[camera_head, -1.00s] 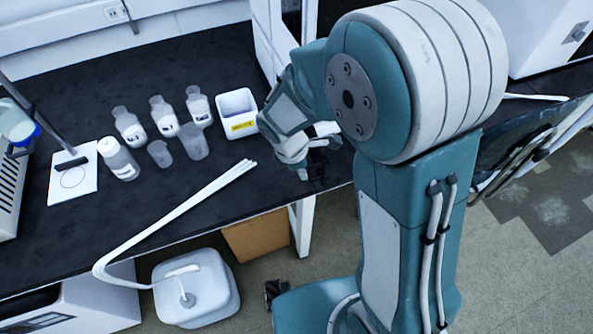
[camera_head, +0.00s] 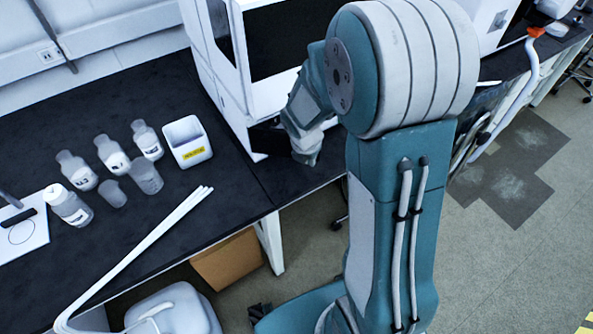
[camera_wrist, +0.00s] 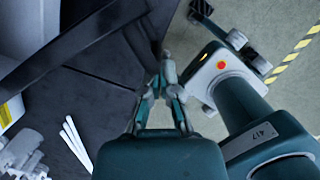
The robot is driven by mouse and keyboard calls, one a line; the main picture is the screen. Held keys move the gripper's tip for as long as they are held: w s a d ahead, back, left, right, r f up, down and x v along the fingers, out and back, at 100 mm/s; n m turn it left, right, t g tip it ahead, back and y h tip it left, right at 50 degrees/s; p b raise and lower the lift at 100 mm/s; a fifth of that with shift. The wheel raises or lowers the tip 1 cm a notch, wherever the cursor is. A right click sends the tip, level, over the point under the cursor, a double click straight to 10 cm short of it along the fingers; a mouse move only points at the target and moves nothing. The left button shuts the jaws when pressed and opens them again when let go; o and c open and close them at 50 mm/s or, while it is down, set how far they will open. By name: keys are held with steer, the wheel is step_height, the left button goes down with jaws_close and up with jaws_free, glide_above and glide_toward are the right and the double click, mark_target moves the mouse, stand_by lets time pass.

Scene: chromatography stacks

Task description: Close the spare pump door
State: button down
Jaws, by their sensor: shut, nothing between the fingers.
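A tall white instrument housing (camera_head: 272,101) with a dark front stands on the black bench, left of my arm in the head view. A narrow white framed panel (camera_head: 222,75) stands at its left side; I cannot tell whether this is the spare pump door or how far it is open. In the wrist view a dark bar-like edge (camera_wrist: 72,52) crosses the upper left, left of my gripper. My gripper (camera_wrist: 166,62) is shut and empty, near the bench's edge. In the head view my arm hides its fingertips.
On the bench (camera_head: 262,178) stand several bottles (camera_head: 112,155), two beakers (camera_head: 146,177) and a white bin (camera_head: 187,142) with a yellow label. White tubes (camera_head: 150,248) lie near the front edge. A brown box (camera_head: 226,258) is under the bench. The floor (camera_head: 530,235) at right is mostly clear.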

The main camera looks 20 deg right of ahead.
steer(key=w+d, duration=0.3)
steer(key=w, duration=0.1)
steer(key=shift+d, duration=0.3)
steer(key=shift+w+d, duration=0.3)
steer(key=shift+w, duration=0.35)
steer(key=shift+w+d, duration=0.25)
steer(key=shift+w, duration=0.4)
steer(key=shift+a, duration=0.15)
